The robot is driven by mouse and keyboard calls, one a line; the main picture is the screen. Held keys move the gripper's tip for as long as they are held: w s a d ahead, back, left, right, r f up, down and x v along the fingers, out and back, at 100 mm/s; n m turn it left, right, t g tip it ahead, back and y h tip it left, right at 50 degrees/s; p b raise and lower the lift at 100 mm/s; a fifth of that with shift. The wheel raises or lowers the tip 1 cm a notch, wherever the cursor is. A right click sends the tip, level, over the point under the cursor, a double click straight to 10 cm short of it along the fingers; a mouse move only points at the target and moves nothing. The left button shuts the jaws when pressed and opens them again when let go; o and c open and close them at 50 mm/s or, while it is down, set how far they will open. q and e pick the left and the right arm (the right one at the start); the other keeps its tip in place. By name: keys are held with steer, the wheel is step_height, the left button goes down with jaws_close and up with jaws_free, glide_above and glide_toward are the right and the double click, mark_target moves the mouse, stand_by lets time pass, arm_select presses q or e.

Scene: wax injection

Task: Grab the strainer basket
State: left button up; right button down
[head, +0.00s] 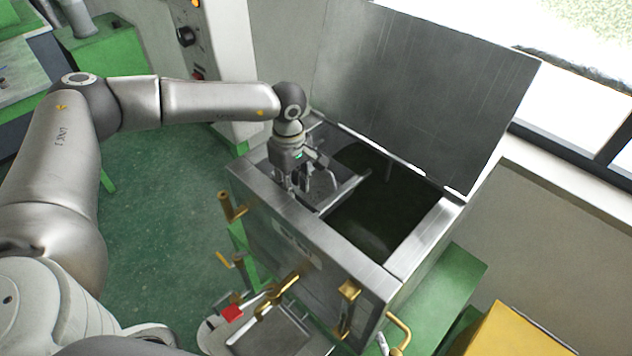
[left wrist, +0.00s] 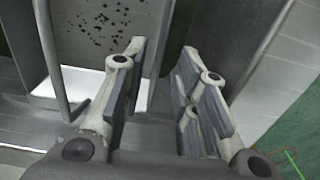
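The metal strainer basket (head: 344,193) sits in the left part of the open steel tank (head: 345,237). Its rim shows beside my left gripper (head: 303,193), and much of it is hidden by the gripper and the tank wall. In the left wrist view, a perforated plate (left wrist: 104,18), which looks like the basket's, is just beyond the left fingertip. My left gripper (left wrist: 162,58) is open, pointing down over the tank's near left edge. A grey upright strip shows beyond the finger gap; I cannot tell whether the fingers touch anything. My right gripper is out of view.
The tank's lid (head: 425,90) stands raised at the back. Brass valve handles (head: 280,293) stick out along the tank's front. A yellow box (head: 515,332) is at the lower right. Green floor (head: 160,215) is clear on the left.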

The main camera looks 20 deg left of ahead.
arm_select(q)
steer(key=shift+d+f+p, duration=0.1)
steer(key=shift+f+p, duration=0.3)
steer(key=shift+f, duration=1.1)
jaws_close()
steer(key=shift+r, duration=0.1)
